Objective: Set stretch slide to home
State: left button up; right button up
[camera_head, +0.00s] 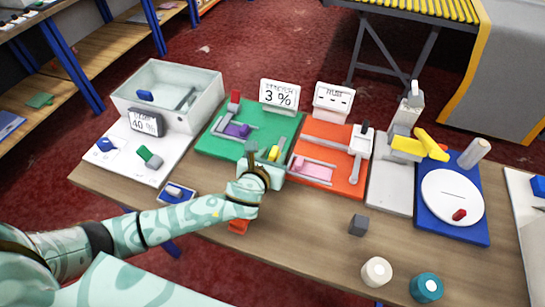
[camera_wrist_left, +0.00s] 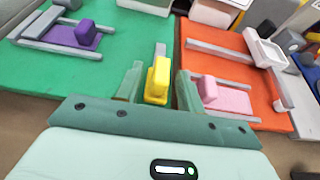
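A display (camera_head: 279,96) reading "STRETCH 3 %" stands behind a green board (camera_head: 222,148). On this board a purple slide (camera_head: 237,130) lies between grey rails; it also shows at upper left in the left wrist view (camera_wrist_left: 75,38). A yellow upright block (camera_head: 273,153) stands at the board's right side. In the left wrist view the yellow block (camera_wrist_left: 158,80) is between my left gripper's fingers (camera_wrist_left: 158,88), with narrow gaps at both sides. My left gripper (camera_head: 268,172) is open around it, from the front. My right gripper is not in view.
An orange board (camera_head: 340,180) with a pink slide (camera_head: 312,169) lies just to the right. A grey bin (camera_head: 200,95) and white board (camera_head: 130,165) are left.

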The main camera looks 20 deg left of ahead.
pick_arm(q)
grip_shut()
jog(key=a+p, duration=0.1)
jog(key=a, duration=0.1)
jog(key=a+p, duration=0.2)
jog(key=a, duration=0.1)
jog(key=shift+w+a+r, duration=0.15)
jog(key=shift+a, duration=0.2)
jog(key=shift+w+a, duration=0.1)
jog(key=shift+a, duration=0.25)
jog(key=shift+c, duration=1.2)
grip_release()
jog(key=shift+o, duration=1.2)
jog(key=shift+a, duration=0.15)
